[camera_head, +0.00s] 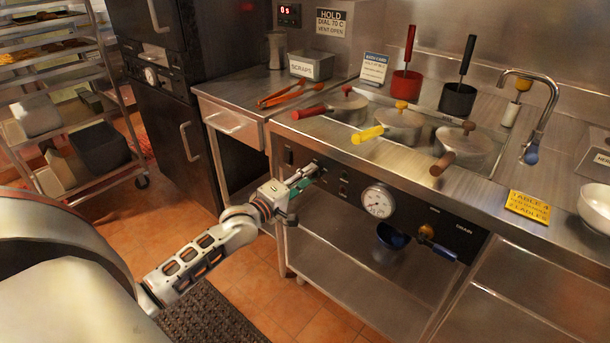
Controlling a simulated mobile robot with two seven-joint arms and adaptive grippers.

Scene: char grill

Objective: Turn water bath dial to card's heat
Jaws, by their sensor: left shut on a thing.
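The water bath (352,170) is set in the steel counter, with a dark control panel along its front. My left gripper (309,174) reaches in from the left and is shut at the left part of this panel, on what appears to be the dial. The fingers hide the dial, so its setting cannot be read. A wall card (331,22) reads "HOLD DIAL 70 C VENT OPEN". A smaller bath card (374,68) stands behind the pots; its fine print is too small to read. A round white gauge (378,201) sits right of the gripper. My right gripper is out of view.
Lidded pots with red (310,112), yellow (367,134) and brown (443,164) handles sit in the bath top, handles jutting forward. Orange tongs (284,95) lie left of them. A drain valve (437,247) protrudes at the panel's right. A lower shelf (345,275) lies below.

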